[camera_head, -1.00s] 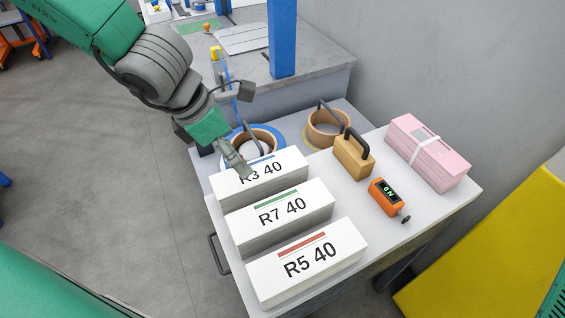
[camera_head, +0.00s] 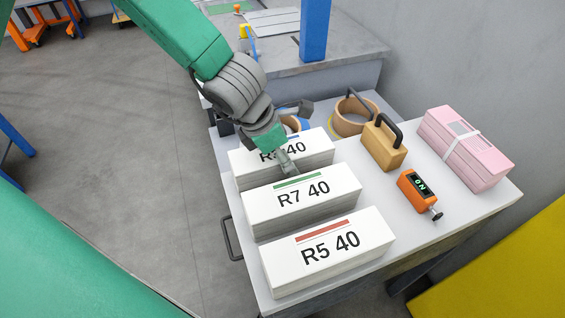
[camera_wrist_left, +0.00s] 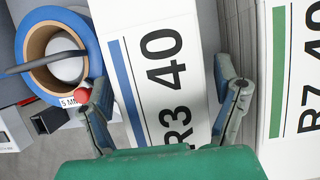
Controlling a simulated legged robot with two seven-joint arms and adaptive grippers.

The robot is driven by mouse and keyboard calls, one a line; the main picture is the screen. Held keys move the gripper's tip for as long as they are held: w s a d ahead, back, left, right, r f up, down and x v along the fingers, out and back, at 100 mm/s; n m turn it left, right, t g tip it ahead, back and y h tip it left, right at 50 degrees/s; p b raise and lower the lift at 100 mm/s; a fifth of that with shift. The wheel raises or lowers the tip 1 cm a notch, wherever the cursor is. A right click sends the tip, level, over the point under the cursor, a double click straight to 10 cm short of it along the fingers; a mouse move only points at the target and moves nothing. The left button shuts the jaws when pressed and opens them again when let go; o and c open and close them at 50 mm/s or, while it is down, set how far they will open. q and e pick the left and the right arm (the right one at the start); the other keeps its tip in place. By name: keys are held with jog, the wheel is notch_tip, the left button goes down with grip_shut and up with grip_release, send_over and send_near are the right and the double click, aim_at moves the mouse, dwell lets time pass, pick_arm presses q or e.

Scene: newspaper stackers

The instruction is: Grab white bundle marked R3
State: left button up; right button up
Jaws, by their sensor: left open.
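The white R3 bundle (camera_head: 318,146) with a blue stripe is the farthest of three white bundles in a row. My arm partly hides its label in the head view. In the left wrist view the R3 bundle (camera_wrist_left: 190,95) fills the middle, with "R3 40" readable. My left gripper (camera_head: 297,137) is open above it. In the wrist view its fingers (camera_wrist_left: 163,78) are spread over the bundle's two long sides, one near the blue-striped edge, one near the R7 side. Whether they touch it I cannot tell. My right gripper is not in view.
The R7 bundle (camera_head: 318,197) is close beside R3, with the R5 bundle (camera_head: 330,255) nearer. A tan weight (camera_head: 383,147), orange device (camera_head: 416,190) and pink bundle (camera_head: 465,150) sit to the right on the table (camera_head: 455,212). A blue-rimmed roll (camera_wrist_left: 32,50) lies beyond R3.

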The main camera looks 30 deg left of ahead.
pick_arm(q)
jog(key=shift+w+f, duration=0.15)
jog(key=shift+f, duration=0.35)
jog(key=shift+r, duration=0.1)
jog(key=c, duration=1.8)
jog(key=shift+o, duration=0.2)
jog(key=shift+d, duration=0.1)
jog(key=shift+r, duration=0.2)
